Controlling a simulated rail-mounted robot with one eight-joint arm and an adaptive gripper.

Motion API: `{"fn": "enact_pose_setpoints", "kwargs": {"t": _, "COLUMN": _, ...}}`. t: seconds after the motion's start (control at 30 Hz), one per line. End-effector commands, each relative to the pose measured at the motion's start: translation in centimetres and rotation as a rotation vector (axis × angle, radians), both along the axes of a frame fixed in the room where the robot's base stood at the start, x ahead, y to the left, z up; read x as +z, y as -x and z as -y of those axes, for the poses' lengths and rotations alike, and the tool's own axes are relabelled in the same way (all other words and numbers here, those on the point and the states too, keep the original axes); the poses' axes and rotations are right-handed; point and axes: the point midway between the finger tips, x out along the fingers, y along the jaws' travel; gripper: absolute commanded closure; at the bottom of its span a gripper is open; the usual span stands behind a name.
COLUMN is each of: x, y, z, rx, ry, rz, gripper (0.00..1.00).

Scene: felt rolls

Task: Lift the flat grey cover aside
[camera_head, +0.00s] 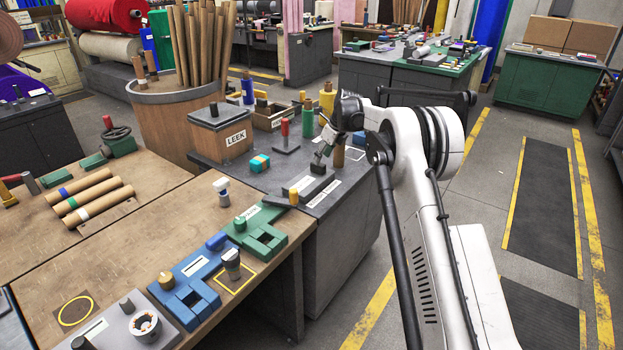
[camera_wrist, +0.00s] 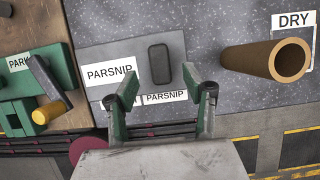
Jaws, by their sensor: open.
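A flat grey cover (camera_wrist: 110,55) with a dark knob (camera_wrist: 159,64) lies on the speckled grey bench top in the wrist view. PARSNIP labels show on it and at its near edge. In the head view the cover (camera_head: 300,184) lies near the bench's right side, partly hidden by my gripper (camera_head: 325,147). My gripper (camera_wrist: 160,88) is open and empty in the wrist view. Its two fingers appear on either side of the knob's near end, with a gap to it; I cannot tell their exact height above the cover.
A brown tube (camera_wrist: 245,59) stands close right of the cover, beside a DRY label (camera_wrist: 293,20). A LEEK box (camera_head: 222,138) and a red-handled block (camera_head: 285,145) stand farther back.

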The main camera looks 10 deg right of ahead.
Motion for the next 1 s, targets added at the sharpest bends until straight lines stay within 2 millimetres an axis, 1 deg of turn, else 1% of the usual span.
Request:
{"fn": "enact_pose_setpoints", "kwargs": {"t": 0.27, "x": -1.4, "y": -0.3, "z": -0.4, "rx": 0.001, "ry": 0.0, "rz": 0.0, "gripper": 0.54}}
{"fn": "enact_pose_setpoints", "kwargs": {"t": 0.5, "x": -4.5, "y": -1.2, "z": -1.1, "rx": 0.001, "ry": 0.0, "rz": 0.0, "gripper": 0.54}}
{"fn": "enact_pose_setpoints", "kwargs": {"t": 0.57, "x": -5.0, "y": -1.3, "z": -1.3, "rx": 0.0, "ry": 0.0, "rz": 0.0, "gripper": 0.54}}
{"fn": "enact_pose_setpoints", "kwargs": {"t": 0.63, "x": -5.4, "y": -1.4, "z": -1.3, "rx": 0.0, "ry": 0.0, "rz": 0.0, "gripper": 0.54}}
{"fn": "enact_pose_setpoints", "kwargs": {"t": 0.8, "x": -5.4, "y": -1.4, "z": -1.3, "rx": 0.0, "ry": 0.0, "rz": 0.0, "gripper": 0.54}}
{"fn": "enact_pose_setpoints", "kwargs": {"t": 0.83, "x": -5.4, "y": -1.4, "z": -1.4, "rx": 0.0, "ry": 0.0, "rz": 0.0, "gripper": 0.55}}
{"fn": "enact_pose_setpoints", "kwargs": {"t": 1.0, "x": -5.4, "y": -1.4, "z": -1.4, "rx": 0.0, "ry": 0.0, "rz": 0.0, "gripper": 0.78}}
